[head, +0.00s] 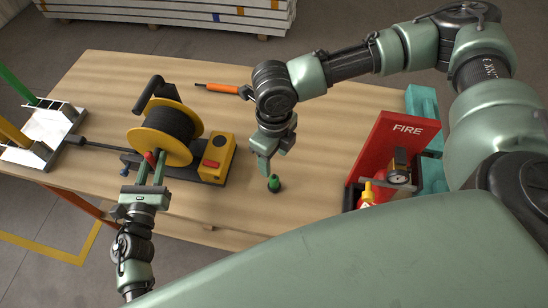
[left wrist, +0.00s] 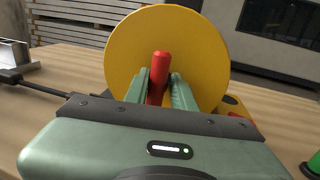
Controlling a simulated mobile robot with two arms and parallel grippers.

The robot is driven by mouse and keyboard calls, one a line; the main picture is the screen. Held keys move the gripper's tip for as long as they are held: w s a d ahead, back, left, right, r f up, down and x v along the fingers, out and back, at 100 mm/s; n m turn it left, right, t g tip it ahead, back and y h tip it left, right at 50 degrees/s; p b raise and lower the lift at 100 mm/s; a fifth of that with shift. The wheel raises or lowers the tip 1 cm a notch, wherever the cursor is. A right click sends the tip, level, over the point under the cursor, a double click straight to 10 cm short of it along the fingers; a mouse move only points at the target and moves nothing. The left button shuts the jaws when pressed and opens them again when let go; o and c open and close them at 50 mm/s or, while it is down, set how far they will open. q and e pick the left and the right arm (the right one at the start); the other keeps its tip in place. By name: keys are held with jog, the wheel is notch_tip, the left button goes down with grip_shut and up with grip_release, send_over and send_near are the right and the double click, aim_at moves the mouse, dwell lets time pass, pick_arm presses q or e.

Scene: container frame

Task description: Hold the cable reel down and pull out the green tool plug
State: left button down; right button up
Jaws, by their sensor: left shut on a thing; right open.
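The cable reel (head: 172,118) has yellow discs and a dark drum, and stands upright on the left part of the table. My left gripper (head: 152,172) is shut on the reel's red handle (left wrist: 158,72), with one finger on each side of it. The green tool plug (head: 274,184) stands upright at the table's middle, right of the reel. It also shows in part at the right edge of the left wrist view (left wrist: 314,164). My right gripper (head: 264,168) is open, pointing down just behind and above the plug, and looks empty.
A yellow box (head: 216,157) with a red button sits beside the reel. A black cable (head: 102,143) runs left to a white metal holder (head: 45,130). An orange-handled tool (head: 222,88) lies behind. A red FIRE stand (head: 388,145) and teal crate (head: 425,108) occupy the right.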

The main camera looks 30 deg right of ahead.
pick_arm(q)
jog(key=shift+a, duration=0.1)
jog(key=c, duration=1.1)
grip_release()
